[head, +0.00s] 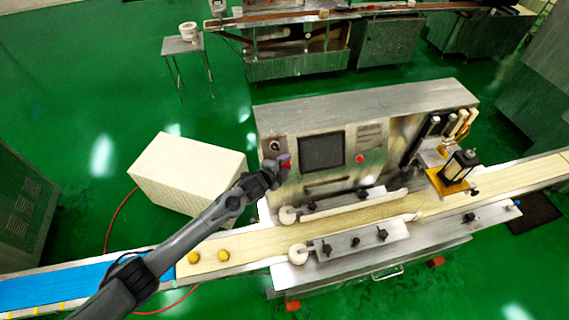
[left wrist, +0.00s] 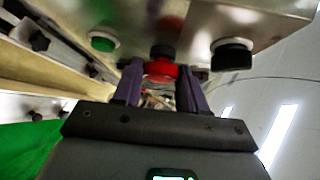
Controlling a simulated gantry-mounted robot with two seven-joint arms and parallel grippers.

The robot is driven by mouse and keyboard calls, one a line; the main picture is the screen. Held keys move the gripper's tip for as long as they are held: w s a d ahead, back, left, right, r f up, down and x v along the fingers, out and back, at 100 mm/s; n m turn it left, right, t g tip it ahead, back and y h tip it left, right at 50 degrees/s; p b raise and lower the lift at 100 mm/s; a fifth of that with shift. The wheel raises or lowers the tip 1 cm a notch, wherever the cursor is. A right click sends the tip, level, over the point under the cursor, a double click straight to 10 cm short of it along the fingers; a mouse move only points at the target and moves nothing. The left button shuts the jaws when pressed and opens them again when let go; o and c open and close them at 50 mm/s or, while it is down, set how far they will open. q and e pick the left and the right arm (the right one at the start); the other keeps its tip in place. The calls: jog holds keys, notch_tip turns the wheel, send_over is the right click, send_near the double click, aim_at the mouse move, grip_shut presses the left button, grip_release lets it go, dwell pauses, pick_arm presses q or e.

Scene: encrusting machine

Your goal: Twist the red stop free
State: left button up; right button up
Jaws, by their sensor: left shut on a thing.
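The red stop (left wrist: 160,69) shows in the left wrist view between the two purple fingers of my left gripper (left wrist: 160,88). The fingers are shut on it, one on each side. In the head view my left gripper (head: 283,160) is at the left end of the machine's front panel. It largely hides the stop there; only a bit of red shows by the fingertips. My right gripper is not in view.
The left wrist view shows a green button (left wrist: 103,41) and a black knob (left wrist: 232,54) on either side. The encrusting machine (head: 380,105) has a dark screen (head: 322,151) and another red button (head: 360,159).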

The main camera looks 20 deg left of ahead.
pick_arm(q)
jog(key=shift+a+f, duration=0.25)
jog(key=shift+f, duration=0.05)
jog(key=o, duration=0.8)
jog(key=shift+o, duration=1.3)
jog(key=shift+r, duration=0.1)
jog(key=shift+d+r, duration=0.1)
jog(key=b+v, duration=0.1)
jog(key=v, duration=0.9)
jog(key=shift+s+r, duration=0.2)
jog(key=shift+s, duration=0.1)
